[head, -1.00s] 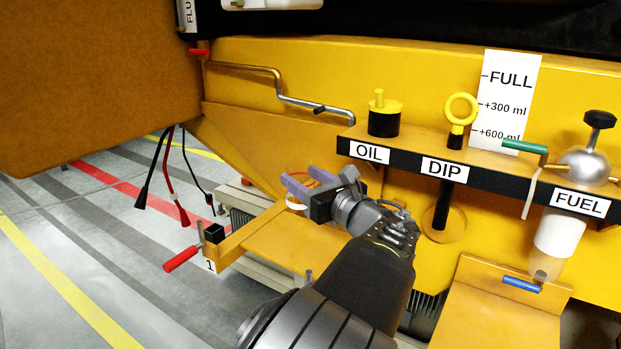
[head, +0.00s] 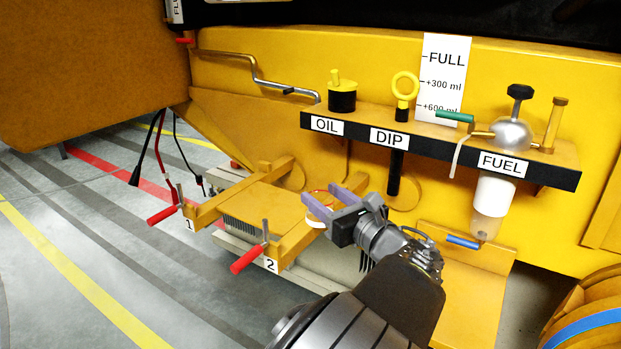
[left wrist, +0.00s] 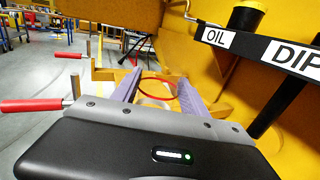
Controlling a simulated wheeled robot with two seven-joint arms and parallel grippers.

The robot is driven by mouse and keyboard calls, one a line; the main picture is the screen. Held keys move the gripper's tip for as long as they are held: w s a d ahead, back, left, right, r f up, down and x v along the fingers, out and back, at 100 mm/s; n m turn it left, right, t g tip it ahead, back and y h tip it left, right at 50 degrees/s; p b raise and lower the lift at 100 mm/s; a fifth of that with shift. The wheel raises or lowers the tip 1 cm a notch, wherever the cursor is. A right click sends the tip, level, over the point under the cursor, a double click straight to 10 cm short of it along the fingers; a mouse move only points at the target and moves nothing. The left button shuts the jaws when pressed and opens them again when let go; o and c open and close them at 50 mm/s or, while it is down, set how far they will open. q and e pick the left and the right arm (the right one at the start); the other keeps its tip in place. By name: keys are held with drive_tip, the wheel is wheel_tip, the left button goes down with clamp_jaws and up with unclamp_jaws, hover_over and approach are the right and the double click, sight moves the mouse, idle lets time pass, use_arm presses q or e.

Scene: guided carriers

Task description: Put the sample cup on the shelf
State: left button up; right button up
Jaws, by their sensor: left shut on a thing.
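The sample cup (head: 317,210), clear with a red rim and some white showing, sits between the purple fingers of my left gripper (head: 334,203). Its red rim also shows in the left wrist view (left wrist: 159,89) between the fingertips. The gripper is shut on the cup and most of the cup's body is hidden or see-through. In the head view it is held over the right end of the yellow battery tray, below the labelled ledge. A shelf with a black front edge (head: 352,133) carries the labels OIL, DIP and FUEL. My right gripper is not in view.
A yellow plate (head: 497,250) slopes below the fuel filter (head: 492,200) and its blue-handled tap (head: 463,242). Red-handled clamps 1 (head: 162,214) and 2 (head: 247,259) are at the left. An oil cap (head: 343,93), yellow dipstick ring (head: 405,85) and silver fuel pump (head: 511,133) stand on the shelf.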

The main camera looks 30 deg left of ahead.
use_arm(q)
drive_tip(key=s+d+f+m+t, duration=0.1)
drive_tip(key=s+d+f, duration=0.1)
drive_tip(key=d+f, duration=0.3)
drive_tip(key=s+d+f+m+t+h, duration=0.1)
drive_tip(key=s+d+f, duration=0.2)
drive_tip(key=f, duration=1)
drive_tip(key=s+d+f+m+t+h, duration=0.1)
drive_tip(key=s+d+f+t, duration=0.1)
drive_tip(key=d+f, duration=0.6)
drive_tip(key=shift+s+f, duration=0.25)
drive_tip(key=shift+f, duration=0.25)
